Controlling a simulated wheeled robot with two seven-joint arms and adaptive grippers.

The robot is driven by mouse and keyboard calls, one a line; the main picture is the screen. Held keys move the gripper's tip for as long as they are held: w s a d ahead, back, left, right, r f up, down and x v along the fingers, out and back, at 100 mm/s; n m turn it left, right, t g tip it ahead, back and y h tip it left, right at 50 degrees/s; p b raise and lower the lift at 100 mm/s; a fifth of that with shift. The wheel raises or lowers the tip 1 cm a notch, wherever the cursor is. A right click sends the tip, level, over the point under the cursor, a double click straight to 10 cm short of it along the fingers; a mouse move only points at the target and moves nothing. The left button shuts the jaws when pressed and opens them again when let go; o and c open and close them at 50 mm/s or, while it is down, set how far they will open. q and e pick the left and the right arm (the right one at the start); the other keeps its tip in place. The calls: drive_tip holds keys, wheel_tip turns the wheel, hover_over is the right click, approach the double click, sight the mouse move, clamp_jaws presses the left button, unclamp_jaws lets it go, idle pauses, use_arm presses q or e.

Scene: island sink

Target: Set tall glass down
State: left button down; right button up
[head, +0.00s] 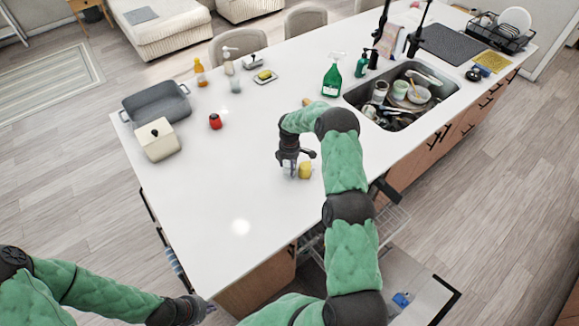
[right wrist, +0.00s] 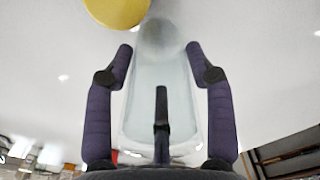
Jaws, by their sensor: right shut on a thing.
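The tall glass (right wrist: 150,75) is clear and see-through, between the fingers of my right gripper (right wrist: 165,60) in the right wrist view. In the head view, my right gripper (head: 293,163) points down over the white counter (head: 225,180), shut on the glass, which is barely visible there. I cannot tell if the glass bottom touches the counter. A small yellow object (head: 305,170) stands right beside the glass; it also shows at the top of the right wrist view (right wrist: 115,10). My left gripper (head: 200,308) is low at the left, off the counter's near edge; its fingers are unclear.
The sink (head: 352,98) full of dishes lies to the right. A green spray bottle (head: 332,78) stands behind the gripper. A red item (head: 215,121), a cream container (head: 157,139) and a grey tray (head: 130,112) are at the left. The counter's left front is clear.

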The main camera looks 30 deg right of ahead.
drive_tip(key=shift+f, duration=0.85)
drive_tip(key=shift+f, duration=0.15)
drive_tip(key=o, duration=1.3)
drive_tip(key=shift+r, duration=0.2)
wheel_tip(320, 180, up, 12)
drive_tip(key=shift+f+b, duration=0.1)
drive_tip(key=shift+b, duration=0.75)
